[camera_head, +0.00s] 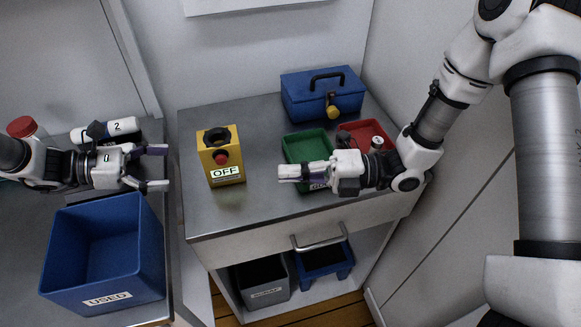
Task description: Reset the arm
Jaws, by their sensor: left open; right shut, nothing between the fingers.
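My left gripper (156,167) is open and empty on the left, above and behind the blue bin marked USED (107,292). Its fingers point right, toward the yellow box. My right gripper (284,173) is shut with nothing in it. It reaches in from the right over the grey counter (255,205), with its fingers pointing left in front of the green tray (297,148). The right gripper and wrist hide part of the green tray and its label.
A yellow box (228,177) with a red button and an OFF label stands between the grippers. A blue toolbox (298,98), a round yellow item (333,112) and a red tray (373,128) are behind.

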